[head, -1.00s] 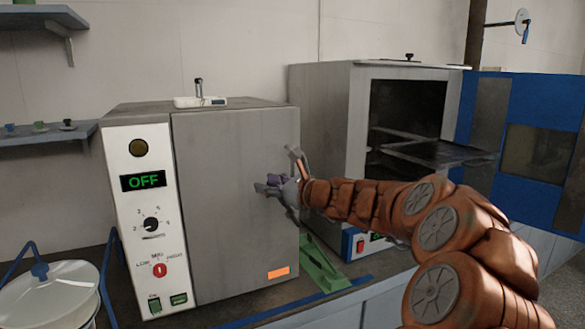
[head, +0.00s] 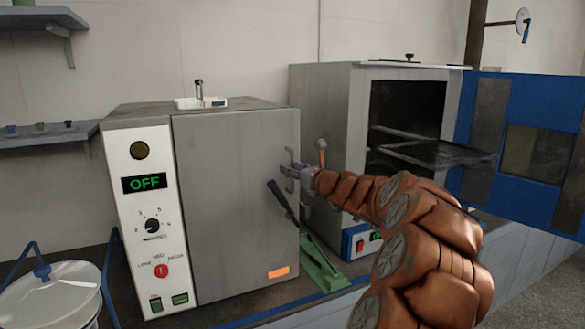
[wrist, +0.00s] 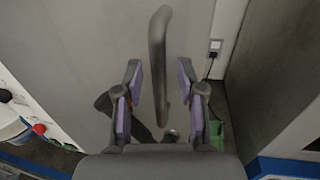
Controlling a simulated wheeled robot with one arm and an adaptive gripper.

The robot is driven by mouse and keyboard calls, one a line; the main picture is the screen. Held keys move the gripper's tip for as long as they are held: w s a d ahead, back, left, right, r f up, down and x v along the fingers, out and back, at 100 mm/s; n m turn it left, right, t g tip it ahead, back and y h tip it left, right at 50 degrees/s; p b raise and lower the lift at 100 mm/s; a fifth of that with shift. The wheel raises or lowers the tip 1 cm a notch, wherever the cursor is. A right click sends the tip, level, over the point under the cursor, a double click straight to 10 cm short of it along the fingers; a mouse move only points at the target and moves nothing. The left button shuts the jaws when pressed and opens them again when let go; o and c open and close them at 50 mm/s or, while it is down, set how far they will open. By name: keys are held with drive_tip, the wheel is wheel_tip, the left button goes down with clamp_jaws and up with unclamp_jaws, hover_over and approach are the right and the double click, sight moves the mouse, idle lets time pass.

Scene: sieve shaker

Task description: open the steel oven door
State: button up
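The steel oven door (head: 235,205) is a plain grey panel on the left oven and stands shut. Its upright bar handle (head: 289,157) is near the door's right edge, partly hidden by my gripper in the head view. My gripper (head: 296,171) is open at the handle. In the wrist view, the grey handle (wrist: 157,50) runs upright between the two purple-padded fingers (wrist: 160,88), with a gap on both sides. The fingers are not closed on it. How deep they reach around the bar is hard to tell.
A second oven (head: 335,120) stands open behind at right, its blue door (head: 545,130) swung out. A green object (head: 322,268) lies on the bench between the ovens. A white lidded pot (head: 45,300) is at lower left. The space before the steel door looks clear.

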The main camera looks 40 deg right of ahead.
drive_tip(key=shift+w, duration=0.15)
clamp_jaws()
idle(0.7)
